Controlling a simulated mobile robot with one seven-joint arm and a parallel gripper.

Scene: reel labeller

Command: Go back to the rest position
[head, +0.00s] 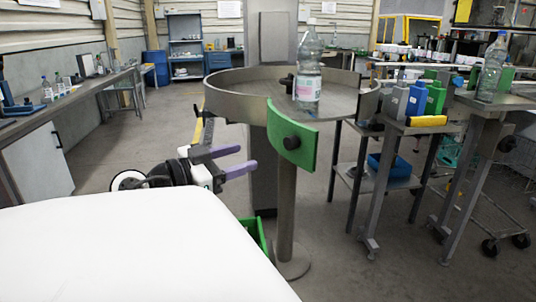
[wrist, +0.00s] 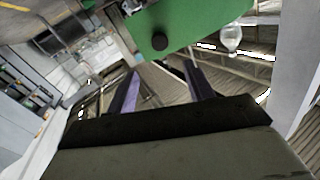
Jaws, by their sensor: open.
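My gripper (head: 241,160) is in the head view, left of centre, in front of the round steel table. Its two purple-tipped fingers are apart, with nothing between them. The wrist view shows the same gripper (wrist: 163,84) open and empty. The round table (head: 230,103) has a raised rim, and a clear bottle (head: 308,85) with a pink and white label stands upright on it. A green curved plate (head: 292,140) with a black knob is at the table's front edge. The plate (wrist: 178,25) also shows ahead of the fingers in the wrist view, not touching them.
A side table (head: 420,127) at right holds blue and green containers. Another bottle (head: 491,68) stands on a steel stand (head: 500,101). A green bin (head: 255,233) is below the round table. A workbench (head: 60,106) runs along the left wall. Open floor (head: 120,165) lies between.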

